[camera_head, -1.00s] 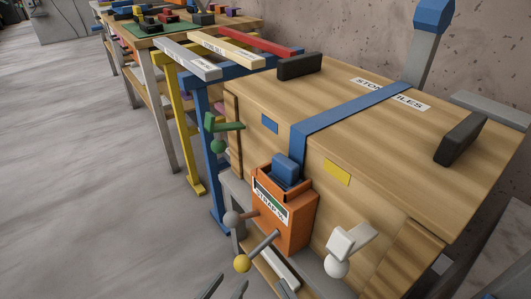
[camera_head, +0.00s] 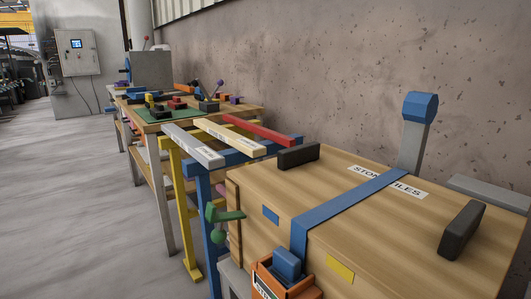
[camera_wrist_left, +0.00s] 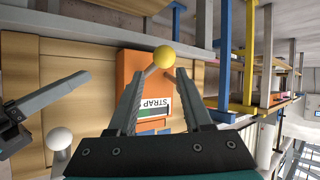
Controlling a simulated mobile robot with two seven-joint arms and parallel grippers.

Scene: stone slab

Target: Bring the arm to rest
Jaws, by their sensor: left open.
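My left gripper (camera_wrist_left: 159,75) shows in the left wrist view with its two grey fingers apart and nothing held between them. Beyond the fingers is the orange strap box (camera_wrist_left: 132,72), upside down in this view. A yellow ball knob (camera_wrist_left: 163,57) appears between the fingertips; the view does not show how far off it is. In the head view neither gripper shows. The orange box (camera_head: 264,272) is cut off by the bottom edge there, with a blue block (camera_head: 287,263) in its top.
A wooden crate (camera_head: 345,215) with a blue strap (camera_head: 340,207) and black handles fills the right. A green lever (camera_head: 222,214) projects from its side. A workbench (camera_head: 152,126) stands behind. The floor (camera_head: 80,220) at left is clear.

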